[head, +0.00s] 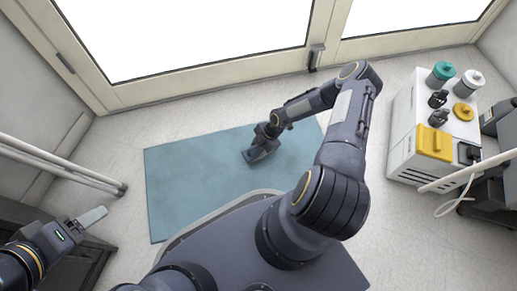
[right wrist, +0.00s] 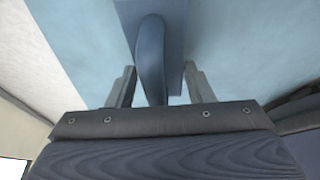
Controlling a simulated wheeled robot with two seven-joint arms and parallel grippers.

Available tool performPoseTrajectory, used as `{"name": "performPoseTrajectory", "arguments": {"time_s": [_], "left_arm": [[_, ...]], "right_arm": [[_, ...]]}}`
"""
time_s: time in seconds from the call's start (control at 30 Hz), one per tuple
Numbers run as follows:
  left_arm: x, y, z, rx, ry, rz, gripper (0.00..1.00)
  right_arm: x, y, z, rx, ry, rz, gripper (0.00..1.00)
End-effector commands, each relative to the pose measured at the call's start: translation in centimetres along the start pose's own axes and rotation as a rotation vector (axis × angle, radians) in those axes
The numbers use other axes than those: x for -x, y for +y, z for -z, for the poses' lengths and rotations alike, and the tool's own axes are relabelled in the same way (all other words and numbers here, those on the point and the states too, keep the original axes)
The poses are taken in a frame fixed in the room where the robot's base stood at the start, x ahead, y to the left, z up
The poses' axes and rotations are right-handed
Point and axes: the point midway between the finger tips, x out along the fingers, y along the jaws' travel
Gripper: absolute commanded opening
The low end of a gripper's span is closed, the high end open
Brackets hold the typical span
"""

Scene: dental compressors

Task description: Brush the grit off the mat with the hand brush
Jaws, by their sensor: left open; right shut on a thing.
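The blue mat (head: 195,185) lies flat on the pale floor. My right gripper (head: 262,149) is low over the mat's upper right part. In the right wrist view my right gripper (right wrist: 161,88) is shut on the blue handle of the hand brush (right wrist: 150,58), with a finger on each side. The brush's flat body lies beyond the handle over the mat; its bristles are hidden. In the head view the brush is hard to tell from the dark gripper. I cannot make out any grit. My left gripper (head: 92,217) is open and empty, left of the mat.
A white cabinet (head: 404,135) with bottles and a yellow box on top stands right of the mat. A pale rail (head: 70,172) and a dark cabinet (head: 92,262) are at the left. A glazed door (head: 215,80) is behind. Clear floor lies between mat and door.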

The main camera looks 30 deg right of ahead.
Motion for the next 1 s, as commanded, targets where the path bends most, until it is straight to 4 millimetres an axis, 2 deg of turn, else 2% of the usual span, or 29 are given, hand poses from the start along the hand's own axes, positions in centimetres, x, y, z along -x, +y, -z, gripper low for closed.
{"name": "performPoseTrajectory", "arguments": {"time_s": [0.43, 0.5, 0.53, 0.87, 1.0], "left_arm": [[0.9, 0.4, 0.5, 0.000, 0.000, 0.000, 0.69], [1.0, 0.5, 0.5, 0.000, 0.000, 0.000, 0.69], [1.0, 0.5, 0.5, 0.000, 0.000, 0.000, 0.69], [1.0, 0.5, 0.5, 0.000, 0.000, 0.000, 0.69], [1.2, 0.6, 0.6, 0.000, 0.000, 0.000, 0.69]], "right_arm": [[-1.1, -2.5, 2.5, 0.004, 0.003, 0.009, 0.26], [-1.3, -2.9, 2.8, 0.003, 0.003, 0.011, 0.19], [-1.4, -3.0, 2.9, 0.003, 0.003, 0.011, 0.19], [-1.5, -3.4, 3.0, 0.000, 0.005, 0.016, 0.19], [-1.0, -3.3, 3.2, 0.000, 0.004, 0.015, 0.18]]}}
